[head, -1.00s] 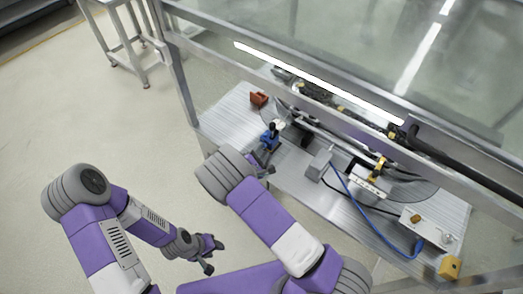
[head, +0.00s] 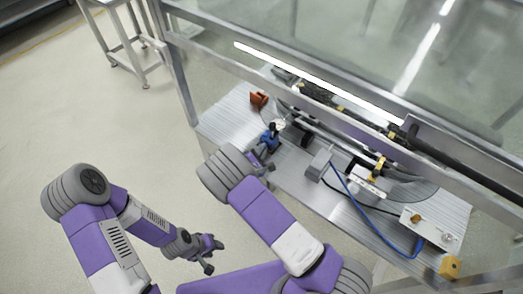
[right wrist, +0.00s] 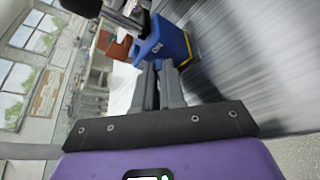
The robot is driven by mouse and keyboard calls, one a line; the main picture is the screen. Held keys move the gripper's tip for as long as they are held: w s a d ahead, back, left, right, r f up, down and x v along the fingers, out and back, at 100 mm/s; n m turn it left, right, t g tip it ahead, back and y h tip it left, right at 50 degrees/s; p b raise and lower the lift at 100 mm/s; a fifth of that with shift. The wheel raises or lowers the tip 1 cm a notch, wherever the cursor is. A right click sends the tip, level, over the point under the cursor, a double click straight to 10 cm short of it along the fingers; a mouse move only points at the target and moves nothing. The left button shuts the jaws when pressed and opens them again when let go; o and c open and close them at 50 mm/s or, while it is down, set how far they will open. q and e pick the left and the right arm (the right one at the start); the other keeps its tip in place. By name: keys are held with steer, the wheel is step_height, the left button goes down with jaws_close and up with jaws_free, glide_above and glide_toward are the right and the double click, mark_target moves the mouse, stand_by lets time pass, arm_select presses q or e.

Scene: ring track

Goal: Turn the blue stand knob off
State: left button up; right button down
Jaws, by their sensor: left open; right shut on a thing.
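The blue stand (head: 268,141) is on the near left part of the metal table, with a small pale part at its top. The knob cannot be made out and seems hidden between the fingers. My right gripper (head: 264,164) shows small in the head view, partly behind my arm. My left gripper (head: 213,256) is open and empty, low over the floor, away from the table.
A red-brown block (head: 259,99) lies near the table's left corner. A grey box (head: 319,164) with cables, a blue cable (head: 377,232), a white box (head: 426,231) and a yellow block (head: 451,267) are to the right. A metal frame beam (head: 330,108) crosses above the table.

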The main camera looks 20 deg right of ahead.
steer(key=shift+r, duration=0.1)
steer(key=shift+w+r+n+g+h+p, duration=0.2)
steer(key=shift+n+g+h+p, duration=0.1)
steer(key=shift+n+g+p, duration=0.4)
steer(key=shift+w+a+n+g, duration=0.15)
steer(key=shift+n+g, duration=0.15)
steer(key=shift+n, duration=0.7)
steer(key=shift+w+n+g+h+p, duration=0.1)
steer(key=shift+n+g+h+p, duration=0.3)
steer(key=shift+n+h, duration=0.15)
steer(key=shift+w+a+n+g+h, duration=0.15)
steer(key=shift+n+g+h, duration=0.2)
steer(key=shift+n+g, duration=0.45)
steer(key=n, duration=0.1)
steer(key=n+g+h, duration=0.1)
steer(key=shift+w+a+f+n+b, duration=0.15)
steer(key=shift+w+n+b, duration=0.05)
steer(key=shift+n+b, duration=0.15)
steer(key=shift+w+a+f+n+g+h+b, duration=0.1)
steer(key=shift+n+g+h+b, duration=0.15)
steer(key=shift+n+h+b, duration=0.4)
steer(key=shift+w+a+n+g+h+b, duration=0.1)
steer(key=shift+n+g+h+b, duration=0.25)
steer(key=shift+n, duration=0.6)
